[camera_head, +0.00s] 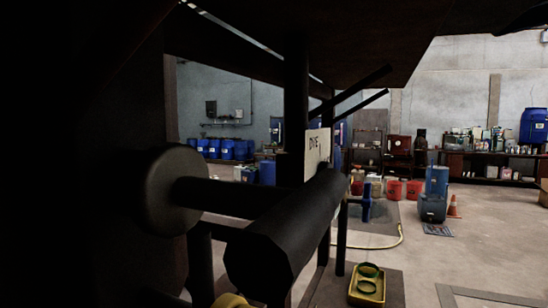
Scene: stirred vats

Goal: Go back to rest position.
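My gripper does not show in this view, so its opening and anything in it cannot be seen. Large dark cylinders (285,240) fill the near left and centre. They are too dark to tell whether they are machine parts or my own arm.
A dark post and beams stand close ahead, with a sign reading "DYE" (317,153). A yellow tray (367,286) is low at the bottom. Blue barrels (215,149), red containers (393,190) and an orange cone (454,206) stand farther back. Bare floor (490,240) is open at right.

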